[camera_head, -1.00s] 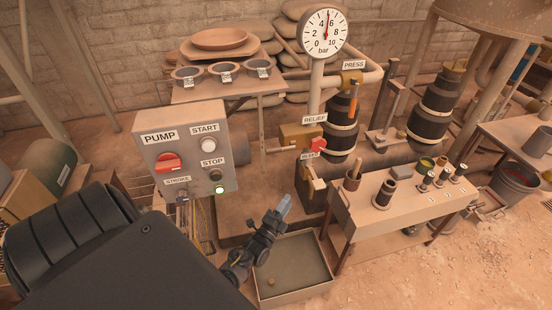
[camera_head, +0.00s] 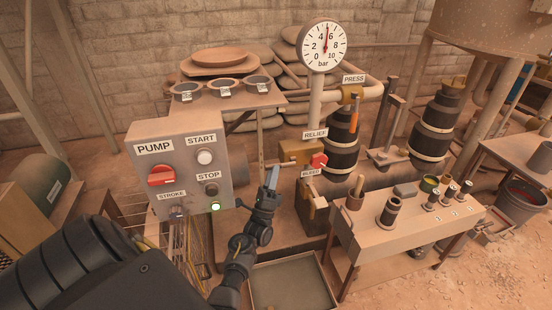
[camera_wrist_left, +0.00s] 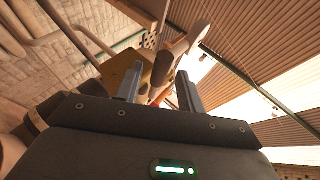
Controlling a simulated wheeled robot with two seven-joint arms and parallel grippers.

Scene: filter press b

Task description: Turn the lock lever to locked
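No part carries a label reading lock. A red lever (camera_head: 318,161) sits on the brass relief valve (camera_head: 298,152) under the RELIEF sign. An orange handle (camera_head: 354,118) hangs from the brass press valve (camera_head: 350,95). A red rotary handle (camera_head: 161,175) is on the pump box. My left gripper (camera_head: 272,177) points up between the pump box and the relief valve, touching neither as far as I can tell. In the left wrist view its two fingers (camera_wrist_left: 160,90) stand apart, with a brass block (camera_wrist_left: 122,68) and some red-orange beyond them. My right gripper is out of view.
The grey pump box (camera_head: 220,150) stands close to the left of my gripper. The BLEED valve (camera_head: 309,195) and a small bench (camera_head: 375,238) with cups stand to the right. A shallow tray (camera_head: 290,283) lies below. A gauge (camera_head: 323,45) reads about 5 bar.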

